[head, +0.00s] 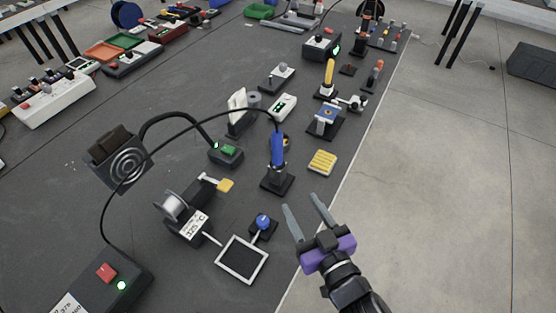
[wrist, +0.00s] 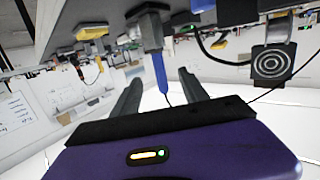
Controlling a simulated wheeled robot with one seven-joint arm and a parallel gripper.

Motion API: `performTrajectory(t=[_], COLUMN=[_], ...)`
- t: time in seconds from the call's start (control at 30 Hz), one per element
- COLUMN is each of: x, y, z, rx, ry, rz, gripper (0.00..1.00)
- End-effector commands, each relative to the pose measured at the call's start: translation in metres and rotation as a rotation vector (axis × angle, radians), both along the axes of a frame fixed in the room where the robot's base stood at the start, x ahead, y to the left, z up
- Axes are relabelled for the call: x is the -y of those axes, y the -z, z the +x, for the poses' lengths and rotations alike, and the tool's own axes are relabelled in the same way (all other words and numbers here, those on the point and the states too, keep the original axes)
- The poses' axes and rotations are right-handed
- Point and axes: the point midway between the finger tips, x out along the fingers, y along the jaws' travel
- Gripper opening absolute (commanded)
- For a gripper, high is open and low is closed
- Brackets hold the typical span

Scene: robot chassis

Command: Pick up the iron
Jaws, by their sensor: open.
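A soldering iron with a blue handle (head: 277,150) stands upright in a small dark stand (head: 277,183) near the table's right edge. A black cable arcs from its top toward the left. In the wrist view the blue handle (wrist: 160,76) shows upside down, beyond my fingers and roughly between them. My gripper (head: 300,202), purple with grey fingers, is open and empty. It is just right of and nearer than the stand, apart from the iron, pointing toward it. Its two fingers also show spread in the wrist view (wrist: 160,95).
A yellow sponge (head: 322,162) lies right of the stand. A white-framed screen (head: 242,259), a solder spool (head: 174,206) and a black station box (head: 110,285) are at the near left. A round fume fan (head: 125,165) stands left. Several tools crowd farther back; open floor is right.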

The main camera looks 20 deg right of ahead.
Motion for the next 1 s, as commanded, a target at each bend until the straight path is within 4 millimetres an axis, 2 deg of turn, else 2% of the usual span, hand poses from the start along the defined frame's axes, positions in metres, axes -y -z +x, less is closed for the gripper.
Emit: performTrajectory(t=[0.03, 0.1, 0.2, 0.3, 0.53, 0.83, 1.0], x=[0.000, 0.001, 0.004, 0.006, 0.009, 0.013, 0.016], y=[-0.002, -0.008, -0.019, -0.029, -0.041, -0.044, -0.044], z=[0.026, 0.054, 0.086, 0.108, 0.132, 0.162, 0.187], rx=[0.028, 0.054, 0.088, 0.115, 0.137, 0.136, 0.136], ry=[0.014, 0.040, 0.074, 0.101, 0.124, 0.124, 0.124], rz=[-0.001, -0.001, 0.003, 0.006, 0.010, 0.009, 0.010], gripper=[0.52, 0.52, 0.52, 0.52, 0.52, 0.52, 0.52])
